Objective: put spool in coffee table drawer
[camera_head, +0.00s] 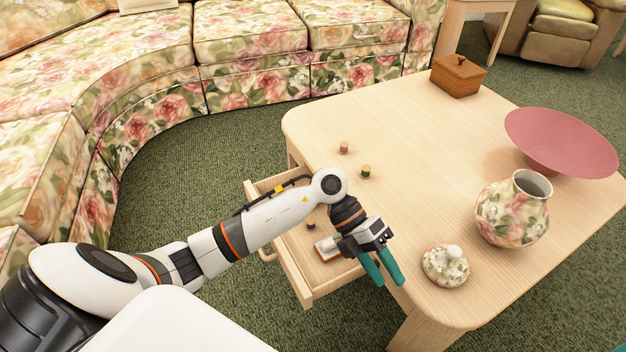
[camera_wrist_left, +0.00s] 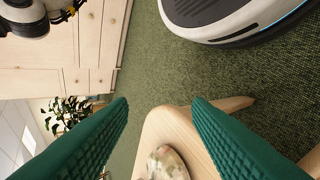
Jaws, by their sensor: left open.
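Two small spools stand on the coffee table (camera_head: 430,150): a pinkish one (camera_head: 343,148) and a green one (camera_head: 366,172). The table drawer (camera_head: 308,290) is pulled out on the left side. A dark spool (camera_head: 311,224) and a small red-and-white item (camera_head: 327,248) lie in it, partly hidden by my arm. My left gripper (camera_head: 389,282) is open and empty, above the table edge beside the drawer, apart from the spools. Its green fingers also show in the left wrist view (camera_wrist_left: 160,103). A part of my right gripper shows at that view's top left (camera_wrist_left: 62,16); its jaws are unclear.
A floral jar (camera_head: 512,212), its lid (camera_head: 446,266), a pink bowl (camera_head: 560,140) and a wooden box (camera_head: 458,76) stand on the table. A floral sofa (camera_head: 250,40) curves around the back and left. The table's middle is clear.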

